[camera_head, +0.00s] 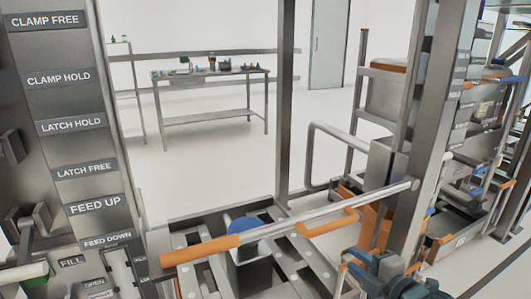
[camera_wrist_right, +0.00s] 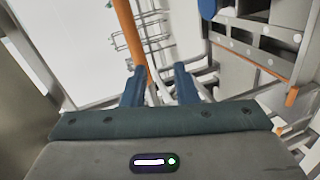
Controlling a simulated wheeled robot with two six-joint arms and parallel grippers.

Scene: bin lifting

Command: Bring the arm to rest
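My right gripper (camera_head: 346,267) is low in the head view, right of centre, with blue-grey fingers pointing left. The right wrist view shows its two blue fingers (camera_wrist_right: 160,84) apart, with nothing clamped between them. An orange bar (camera_wrist_right: 130,35) runs up past the left finger there; I cannot tell whether it touches. In the head view a long metal bar with an orange grip (camera_head: 200,250) crosses above and left of the gripper. My left gripper is not in view.
A labelled metal panel (camera_head: 72,125) stands at the left. A blue round-topped item (camera_head: 244,226) sits in the metal frame below the bar. An orange handle (camera_head: 328,222) and steel post (camera_head: 425,130) stand close to the right gripper. Open floor leads to a back table (camera_head: 210,76).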

